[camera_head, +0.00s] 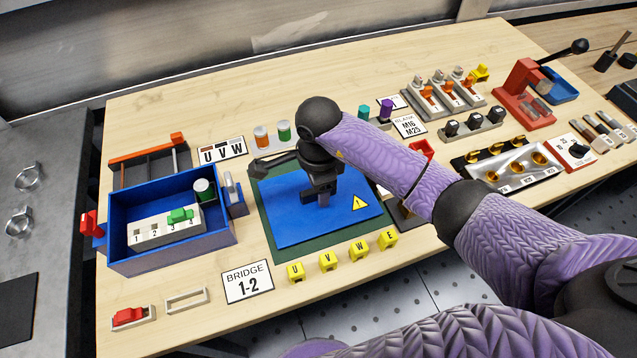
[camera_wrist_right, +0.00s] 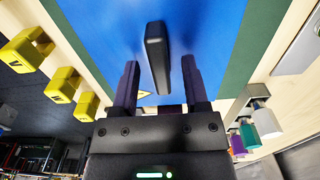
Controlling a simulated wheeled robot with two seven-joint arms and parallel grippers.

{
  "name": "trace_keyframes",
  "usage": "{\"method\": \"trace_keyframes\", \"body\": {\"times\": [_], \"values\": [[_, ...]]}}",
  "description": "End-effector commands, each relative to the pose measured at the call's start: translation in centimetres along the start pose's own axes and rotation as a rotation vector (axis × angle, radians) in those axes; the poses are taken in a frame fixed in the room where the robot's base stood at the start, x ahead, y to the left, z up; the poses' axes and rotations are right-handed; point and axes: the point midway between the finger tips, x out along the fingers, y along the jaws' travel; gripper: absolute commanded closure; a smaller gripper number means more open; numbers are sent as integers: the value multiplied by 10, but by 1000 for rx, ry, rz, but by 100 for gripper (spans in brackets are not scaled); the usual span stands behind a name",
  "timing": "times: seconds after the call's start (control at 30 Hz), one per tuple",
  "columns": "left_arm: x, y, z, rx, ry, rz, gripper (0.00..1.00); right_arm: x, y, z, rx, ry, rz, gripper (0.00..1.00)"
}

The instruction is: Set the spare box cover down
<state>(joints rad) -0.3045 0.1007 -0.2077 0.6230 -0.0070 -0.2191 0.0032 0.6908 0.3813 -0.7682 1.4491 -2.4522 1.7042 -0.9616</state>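The spare box cover (camera_head: 289,215) is a flat blue plate with a yellow warning triangle and a dark bar handle. It lies on a dark green mat (camera_head: 267,238) in the middle of the bench. In the right wrist view the cover (camera_wrist_right: 215,45) fills the top, and its black handle (camera_wrist_right: 156,55) stands near the fingertips. My right gripper (camera_head: 323,198) is over the cover. In the wrist view its two fingers (camera_wrist_right: 160,82) are spread, with gaps on both sides of the handle. The gripper hides part of the cover in the head view. My left gripper is not in view.
An open blue box (camera_head: 180,246) with a numbered terminal block (camera_head: 150,233) stands left of the mat. Yellow lettered blocks (camera_head: 328,262) line the mat's front edge. Coloured cylinders (camera_head: 262,136) stand behind it. A metal tray (camera_head: 515,168) with brass parts lies to the right, past my arm.

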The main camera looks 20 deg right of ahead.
Motion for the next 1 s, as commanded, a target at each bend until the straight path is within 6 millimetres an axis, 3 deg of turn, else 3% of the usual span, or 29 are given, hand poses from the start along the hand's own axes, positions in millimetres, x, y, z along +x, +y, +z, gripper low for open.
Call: {"method": "trace_keyframes", "body": {"times": [0.13,0.23,0.5,0.63,1.0], "values": [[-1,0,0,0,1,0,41,-2,0,0,0,0,0,42],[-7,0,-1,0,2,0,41,-15,-1,0,-1,-1,-5,42],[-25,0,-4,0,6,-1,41,-91,-1,0,-1,0,-7,42],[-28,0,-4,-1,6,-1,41,-114,-1,0,0,0,-3,42],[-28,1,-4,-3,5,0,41,-123,0,0,0,0,1,42]]}}
